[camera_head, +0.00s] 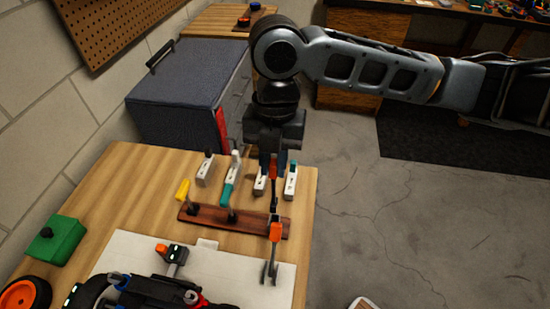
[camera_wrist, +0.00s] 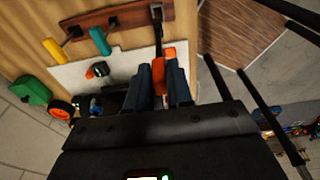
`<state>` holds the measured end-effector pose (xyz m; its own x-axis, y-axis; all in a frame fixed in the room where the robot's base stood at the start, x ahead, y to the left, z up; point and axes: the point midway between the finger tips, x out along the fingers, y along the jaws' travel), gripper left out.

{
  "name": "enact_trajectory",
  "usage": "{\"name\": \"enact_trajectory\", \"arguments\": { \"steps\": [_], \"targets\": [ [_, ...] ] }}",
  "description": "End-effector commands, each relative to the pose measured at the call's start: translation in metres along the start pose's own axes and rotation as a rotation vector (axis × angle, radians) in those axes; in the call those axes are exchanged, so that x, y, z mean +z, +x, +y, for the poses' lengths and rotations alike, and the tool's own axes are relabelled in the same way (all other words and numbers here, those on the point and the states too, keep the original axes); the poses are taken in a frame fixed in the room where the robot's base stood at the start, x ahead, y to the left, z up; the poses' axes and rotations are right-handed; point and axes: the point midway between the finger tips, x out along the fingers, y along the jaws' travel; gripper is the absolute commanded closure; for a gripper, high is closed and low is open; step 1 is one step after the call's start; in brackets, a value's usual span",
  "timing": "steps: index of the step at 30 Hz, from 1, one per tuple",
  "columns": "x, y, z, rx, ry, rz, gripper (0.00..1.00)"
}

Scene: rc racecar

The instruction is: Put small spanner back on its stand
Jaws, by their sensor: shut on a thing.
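My gripper (camera_head: 273,163) points down over the right end of the brown wooden stand (camera_head: 250,221). Its fingers are shut on an orange part, which I take to be the small spanner; it also shows in the wrist view (camera_wrist: 158,76). A dark shaft runs from this orange part to the stand's right end. Below it in the head view is another orange piece (camera_head: 275,232) with a grey forked end. I cannot tell if these are one tool, nor whether the shaft touches the stand. The stand also shows in the wrist view (camera_wrist: 133,18).
A yellow handle (camera_head: 183,190) and a teal handle (camera_head: 229,190) are at the stand's left and middle pegs. Several white holders stand behind it. A dark car (camera_head: 140,291) is on the pale mat in front, with a green box (camera_head: 60,240) and orange wheel to its left.

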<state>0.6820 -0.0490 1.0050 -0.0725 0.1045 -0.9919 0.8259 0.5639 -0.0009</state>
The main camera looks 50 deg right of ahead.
Motion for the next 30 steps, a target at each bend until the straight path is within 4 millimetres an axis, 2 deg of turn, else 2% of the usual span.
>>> {"name": "enact_trajectory", "arguments": {
  "steps": [5, 21, 30],
  "targets": [
    [0.001, 0.007, 0.0, 0.0, 0.001, 0.001, 1.0],
    [0.007, 0.049, 0.0, 0.0, 0.001, 0.0, 1.0],
    [0.007, 0.052, 0.0, 0.0, 0.001, 0.0, 1.0]
  ]
}}
